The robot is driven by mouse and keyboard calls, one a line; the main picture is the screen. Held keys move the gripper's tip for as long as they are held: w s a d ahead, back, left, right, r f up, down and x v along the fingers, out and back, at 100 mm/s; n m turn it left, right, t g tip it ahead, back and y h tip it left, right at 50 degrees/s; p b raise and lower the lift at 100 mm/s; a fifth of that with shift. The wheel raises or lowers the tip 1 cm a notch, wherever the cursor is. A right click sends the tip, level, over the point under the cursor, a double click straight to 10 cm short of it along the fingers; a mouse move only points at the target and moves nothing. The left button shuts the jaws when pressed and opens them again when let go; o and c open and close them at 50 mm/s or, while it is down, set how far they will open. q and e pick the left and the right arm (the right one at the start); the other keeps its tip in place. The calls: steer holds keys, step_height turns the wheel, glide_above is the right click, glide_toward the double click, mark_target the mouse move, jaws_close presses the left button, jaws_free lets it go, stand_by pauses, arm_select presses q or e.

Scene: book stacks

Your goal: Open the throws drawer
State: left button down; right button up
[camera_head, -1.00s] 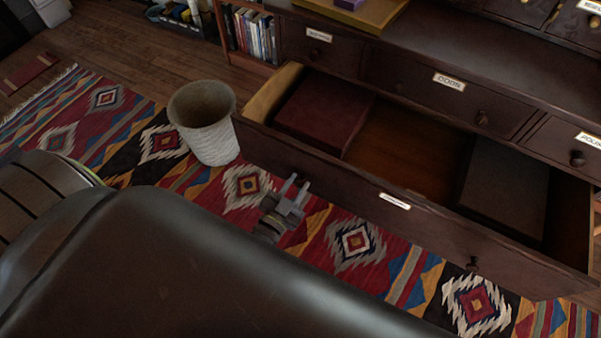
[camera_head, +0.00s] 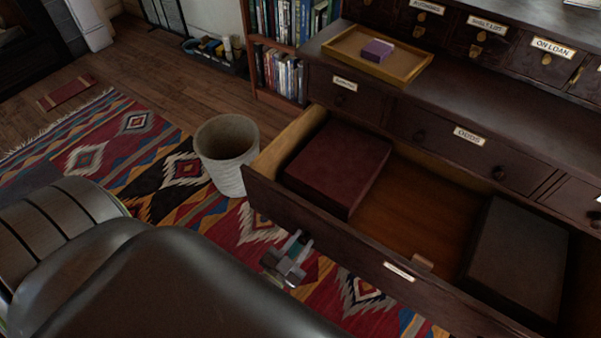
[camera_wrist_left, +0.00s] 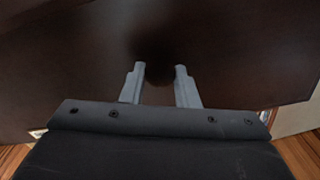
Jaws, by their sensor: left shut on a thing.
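A wide, dark wood bottom drawer (camera_head: 345,247) stands pulled out from the cabinet. Its small white label (camera_head: 399,271) is too small to read. Inside lie a dark red box (camera_head: 338,165) at the left and a dark grey box (camera_head: 516,257) at the right, with bare wood floor between them. My left gripper (camera_head: 301,241) is at the left part of the drawer front. In the left wrist view its two fingers (camera_wrist_left: 160,74) are shut around a dark round knob (camera_wrist_left: 160,76) on the front. My right gripper is not in view.
A white woven basket (camera_head: 226,155) stands on the patterned rug (camera_head: 150,165), close to the drawer's left corner. A wooden tray (camera_head: 379,55) with a purple box (camera_head: 377,51) sits on the cabinet ledge. Closed labelled drawers line the cabinet above. A bookcase (camera_head: 280,75) stands at its left.

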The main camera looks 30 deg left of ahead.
arm_select(q)
steer(key=c, duration=1.1)
jaws_free()
steer(key=shift+s, duration=0.1)
steer(key=s, duration=1.1)
steer(key=s+p, duration=0.1)
steer(key=s, duration=0.5)
steer(key=shift+s+a, duration=0.15)
steer(key=shift+a, duration=0.15)
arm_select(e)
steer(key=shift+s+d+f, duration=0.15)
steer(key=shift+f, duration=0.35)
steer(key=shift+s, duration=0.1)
